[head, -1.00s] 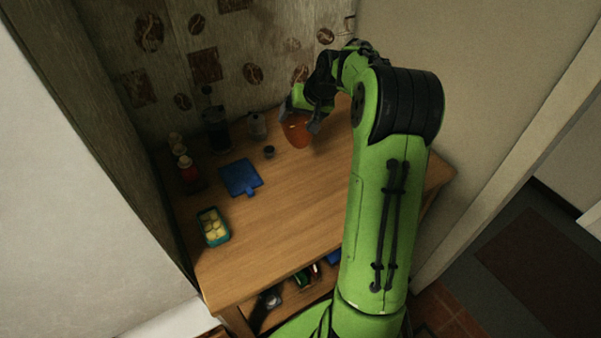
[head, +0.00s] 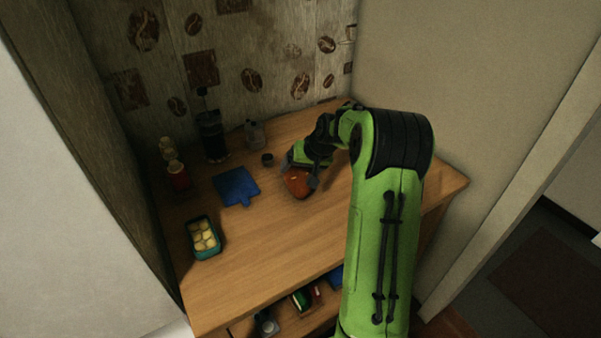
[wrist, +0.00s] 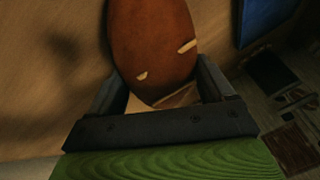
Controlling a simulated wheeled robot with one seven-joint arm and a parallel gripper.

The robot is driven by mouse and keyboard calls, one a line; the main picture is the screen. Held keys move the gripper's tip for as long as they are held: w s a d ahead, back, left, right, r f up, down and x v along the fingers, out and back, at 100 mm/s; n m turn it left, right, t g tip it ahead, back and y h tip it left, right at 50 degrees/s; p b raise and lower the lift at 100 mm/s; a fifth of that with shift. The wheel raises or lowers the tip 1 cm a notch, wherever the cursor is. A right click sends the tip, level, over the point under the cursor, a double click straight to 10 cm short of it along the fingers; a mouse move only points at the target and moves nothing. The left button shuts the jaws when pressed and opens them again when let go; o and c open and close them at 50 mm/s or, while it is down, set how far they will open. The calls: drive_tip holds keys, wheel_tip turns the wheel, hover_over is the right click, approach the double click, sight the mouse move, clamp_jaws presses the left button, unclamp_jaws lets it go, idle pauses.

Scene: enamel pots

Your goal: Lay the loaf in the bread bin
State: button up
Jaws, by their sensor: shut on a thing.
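The loaf (head: 297,187) is brown and oval with pale marks on top. My gripper (head: 298,176) is shut on it, over the middle-back of the wooden table. In the wrist view the loaf (wrist: 153,45) sits between the two dark fingers, with its near end toward the palm. The loaf is close to the tabletop; I cannot tell whether it touches. I cannot make out a bread bin in either view.
A blue board (head: 236,187) lies left of the loaf. A teal box of pale round items (head: 204,238) stands at the front left. The front table middle is clear.

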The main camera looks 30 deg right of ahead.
drive_tip(key=shift+r, duration=0.1)
drive_tip(key=o, duration=1.1)
drive_tip(key=shift+f, duration=0.2)
drive_tip(key=shift+c, duration=0.2)
drive_tip(key=shift+o, duration=1.4)
drive_tip(key=shift+r, duration=0.1)
